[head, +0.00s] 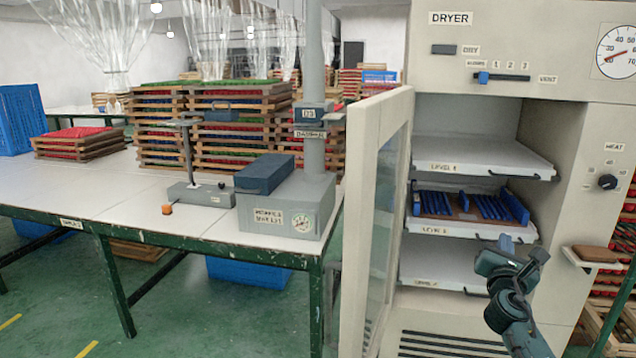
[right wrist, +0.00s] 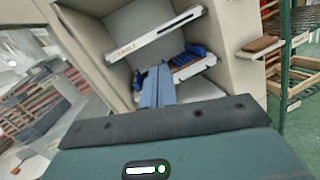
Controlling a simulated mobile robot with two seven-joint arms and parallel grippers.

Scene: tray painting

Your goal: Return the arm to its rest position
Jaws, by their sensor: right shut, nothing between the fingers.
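My right gripper (head: 535,258) is in front of the open dryer (head: 560,130), at the right side of its shelves. It is shut and empty. In the right wrist view its closed fingers (right wrist: 157,87) point toward the dryer opening. On the dryer's middle shelf (head: 455,230) lies a brown tray with blue racks (head: 470,206). The gripper appears apart from the shelf. My left gripper does not show.
The dryer door (head: 375,220) stands open at the left of the opening. A worktable (head: 130,205) on the left holds a grey press (head: 290,205) and stacked wooden trays (head: 165,130). A small side ledge (head: 592,264) with a brown block juts out at right.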

